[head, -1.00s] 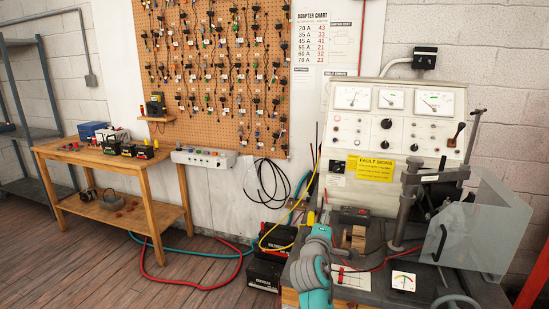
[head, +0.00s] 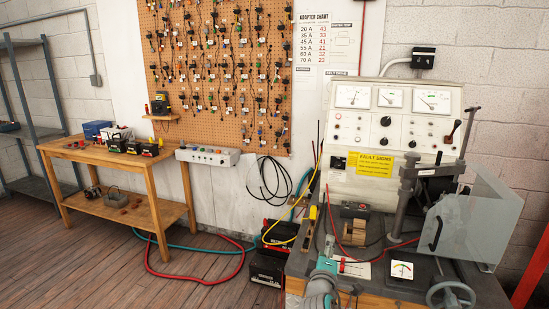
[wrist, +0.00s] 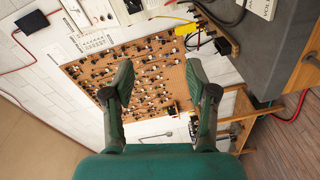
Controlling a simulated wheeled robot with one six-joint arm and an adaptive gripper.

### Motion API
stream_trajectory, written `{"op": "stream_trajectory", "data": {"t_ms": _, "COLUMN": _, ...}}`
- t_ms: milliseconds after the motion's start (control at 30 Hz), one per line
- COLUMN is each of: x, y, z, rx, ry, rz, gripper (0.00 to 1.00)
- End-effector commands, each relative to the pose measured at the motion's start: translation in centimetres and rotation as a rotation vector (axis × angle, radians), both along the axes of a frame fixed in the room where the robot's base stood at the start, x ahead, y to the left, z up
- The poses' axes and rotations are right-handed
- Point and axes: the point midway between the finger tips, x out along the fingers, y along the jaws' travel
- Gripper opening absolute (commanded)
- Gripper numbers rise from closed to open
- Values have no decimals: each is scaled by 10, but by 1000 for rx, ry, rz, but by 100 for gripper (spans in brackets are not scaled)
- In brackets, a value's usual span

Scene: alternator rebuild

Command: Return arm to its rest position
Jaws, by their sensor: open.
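My gripper (wrist: 160,82) is open in the wrist view, its two dark green fingers well apart with nothing between them. Beyond the gap, at a distance, is the pegboard (wrist: 152,66) of hanging leads, seen turned on its side. In the head view my teal and grey arm shows low in the picture, in front of the test bench's front left corner. Whether the fingers show there I cannot tell.
The test bench (head: 392,127) has a vise-like stand (head: 405,195), a clear guard (head: 480,215) and a handwheel (head: 451,295) at right. Red and yellow leads (head: 309,205) hang near my arm.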

Motion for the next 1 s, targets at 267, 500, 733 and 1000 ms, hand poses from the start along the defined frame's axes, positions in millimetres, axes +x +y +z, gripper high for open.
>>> {"op": "stream_trajectory", "data": {"t_ms": 267, "x": -65, "y": -5, "z": -80, "rx": 114, "ry": 27, "rz": 58, "gripper": 57}}
{"op": "stream_trajectory", "data": {"t_ms": 500, "x": -150, "y": -11, "z": -147, "rx": 265, "ry": 50, "rz": 109, "gripper": 57}}
{"op": "stream_trajectory", "data": {"t_ms": 733, "x": -238, "y": -15, "z": -190, "rx": 420, "ry": 68, "rz": 142, "gripper": 57}}
{"op": "stream_trajectory", "data": {"t_ms": 1000, "x": -343, "y": -20, "z": -214, "rx": 612, "ry": 84, "rz": 156, "gripper": 57}}
